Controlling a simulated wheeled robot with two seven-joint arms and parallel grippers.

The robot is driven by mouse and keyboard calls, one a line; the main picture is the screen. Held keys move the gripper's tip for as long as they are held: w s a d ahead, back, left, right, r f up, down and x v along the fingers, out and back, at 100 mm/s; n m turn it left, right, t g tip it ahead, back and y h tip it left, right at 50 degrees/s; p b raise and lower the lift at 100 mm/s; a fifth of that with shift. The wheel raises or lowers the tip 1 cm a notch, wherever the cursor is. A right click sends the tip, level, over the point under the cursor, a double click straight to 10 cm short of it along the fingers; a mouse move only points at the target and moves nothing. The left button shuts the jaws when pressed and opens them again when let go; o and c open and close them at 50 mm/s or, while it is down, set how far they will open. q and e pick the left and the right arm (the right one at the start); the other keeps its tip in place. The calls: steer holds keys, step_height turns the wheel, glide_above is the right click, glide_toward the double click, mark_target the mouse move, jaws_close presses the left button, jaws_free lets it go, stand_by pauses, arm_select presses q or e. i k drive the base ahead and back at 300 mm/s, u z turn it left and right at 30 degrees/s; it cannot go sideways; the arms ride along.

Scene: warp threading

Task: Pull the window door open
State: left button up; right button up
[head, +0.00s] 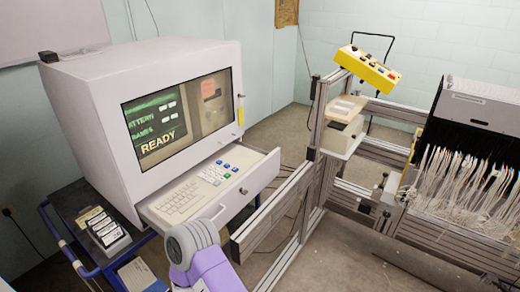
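The white computer cabinet (95,115) stands at the left of the head view. A dark-edged window (178,118) in its front face shows a lit screen reading "READY". The window looks flush with the front, and no open gap shows around it. A keyboard drawer (265,172) is pulled out below the window. A purple and grey link of my arm comes up from the bottom edge, in front of the drawer. I cannot make out fingertips of either gripper. I cannot tell which of my arms this is.
A dark cart (75,205) holding labelled boxes stands below the cabinet at left. A metal-profile frame (318,135) stands close to the drawer's right side. A yellow control box (367,69) and a machine with many white threads (455,185) are at right. Bare floor shows behind the frame.

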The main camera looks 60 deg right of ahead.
mark_target(108, 93)
steer(key=z, duration=0.05)
steer(key=k, duration=0.15)
steer(key=z, duration=0.95)
